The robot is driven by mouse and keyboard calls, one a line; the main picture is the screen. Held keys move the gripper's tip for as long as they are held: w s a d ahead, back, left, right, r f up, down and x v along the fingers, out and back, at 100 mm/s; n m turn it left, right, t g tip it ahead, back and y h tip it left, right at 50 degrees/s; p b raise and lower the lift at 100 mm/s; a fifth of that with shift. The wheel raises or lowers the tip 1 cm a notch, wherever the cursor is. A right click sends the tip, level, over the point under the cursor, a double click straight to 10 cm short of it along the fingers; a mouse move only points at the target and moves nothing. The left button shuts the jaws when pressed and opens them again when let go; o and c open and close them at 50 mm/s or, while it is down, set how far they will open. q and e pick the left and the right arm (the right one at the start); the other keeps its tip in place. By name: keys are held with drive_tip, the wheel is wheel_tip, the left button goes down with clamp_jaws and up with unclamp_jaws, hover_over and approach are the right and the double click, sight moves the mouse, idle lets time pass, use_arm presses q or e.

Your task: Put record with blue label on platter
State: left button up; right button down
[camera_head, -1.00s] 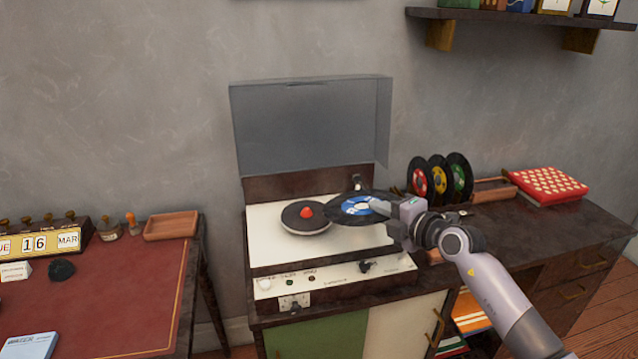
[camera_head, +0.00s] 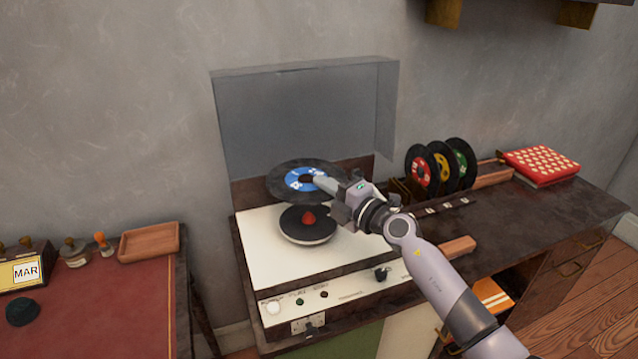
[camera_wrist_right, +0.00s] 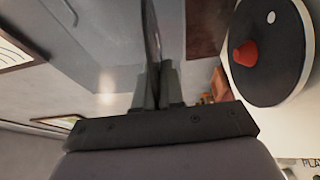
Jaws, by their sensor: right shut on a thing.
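The record with the blue label (camera_head: 283,182) is held roughly flat in the air by my right gripper (camera_head: 328,186), which is shut on its right side. The record is above and behind the platter (camera_head: 307,236) in the head view, apart from it. The platter is dark with a red cone (camera_head: 308,217) at its centre, on the white deck of the record player (camera_head: 262,248). In the right wrist view the record (camera_wrist_right: 151,35) shows edge-on between the fingers (camera_wrist_right: 157,88), and the platter (camera_wrist_right: 270,75) with its red cone is at the right. My left gripper is not in view.
The clear lid (camera_head: 300,115) stands open behind the deck. Records with red (camera_head: 418,172), yellow and green labels stand in a rack on the right. A red patterned box (camera_head: 540,165) lies further right. A red-topped desk (camera_head: 100,310) is at left.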

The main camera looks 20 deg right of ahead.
drive_tip(key=shift+s, duration=0.1)
drive_tip(key=shift+d+r+p, duration=0.1)
drive_tip(key=shift+p, duration=0.25)
drive_tip(key=shift+f+b, duration=2.8)
drive_tip(key=shift+f, duration=0.8)
drive_tip(key=shift+p, duration=0.4)
drive_tip(key=c, duration=1.2)
unclamp_jaws()
drive_tip(key=shift+o, duration=0.2)
